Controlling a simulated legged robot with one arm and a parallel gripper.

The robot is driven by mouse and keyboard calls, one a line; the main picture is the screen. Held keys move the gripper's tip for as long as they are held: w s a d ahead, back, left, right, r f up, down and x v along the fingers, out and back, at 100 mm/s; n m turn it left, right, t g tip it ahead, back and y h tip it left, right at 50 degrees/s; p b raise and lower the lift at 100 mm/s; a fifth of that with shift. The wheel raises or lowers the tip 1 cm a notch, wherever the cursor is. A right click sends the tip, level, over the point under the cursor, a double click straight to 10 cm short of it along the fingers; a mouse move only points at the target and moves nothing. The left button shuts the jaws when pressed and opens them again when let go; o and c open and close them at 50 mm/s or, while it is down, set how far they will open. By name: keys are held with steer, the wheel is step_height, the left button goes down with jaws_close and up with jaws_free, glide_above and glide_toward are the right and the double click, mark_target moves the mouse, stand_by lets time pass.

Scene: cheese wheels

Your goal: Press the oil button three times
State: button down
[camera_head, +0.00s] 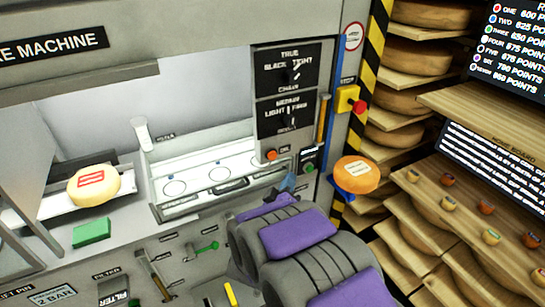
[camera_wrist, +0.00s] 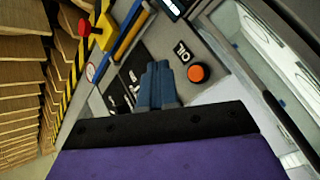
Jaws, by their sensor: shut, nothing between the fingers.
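The oil button is a round orange button (camera_head: 271,155) on the grey panel below the black dials. In the wrist view the orange button (camera_wrist: 198,73) sits beside an "OIL" label, just right of the fingertips. My gripper (camera_head: 290,180) has blue fingers that are shut and empty. In the wrist view my gripper (camera_wrist: 158,75) points toward the panel, with the button to its right. The fingertips appear apart from the button, though the exact distance cannot be told.
A green button (camera_head: 309,168) is right of the oil button. A red stop button on a yellow box (camera_head: 350,100) is at the upper right. An orange cheese wheel (camera_head: 357,175) sits right of my gripper. Shelves of cheese (camera_head: 415,50) stand on the right.

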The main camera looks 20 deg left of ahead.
mark_target(272, 155)
steer(key=w+a+p, duration=0.2)
steer(key=w+a, duration=0.3)
steer(key=a, duration=0.1)
stand_by(0.4)
steer(key=shift+d, duration=0.15)
steer(key=shift+w+a+r+p, duration=0.15)
steer(key=shift+w+a+p, duration=0.1)
steer(key=shift+p, duration=0.65)
stand_by(1.1)
steer(key=shift+w+a+p, duration=0.25)
steer(key=shift+a+p, duration=0.1)
steer(key=shift+p, duration=0.25)
stand_by(1.0)
steer(key=shift+d, duration=0.1)
steer(key=shift+s+d, duration=0.5)
steer(key=shift+s, duration=0.05)
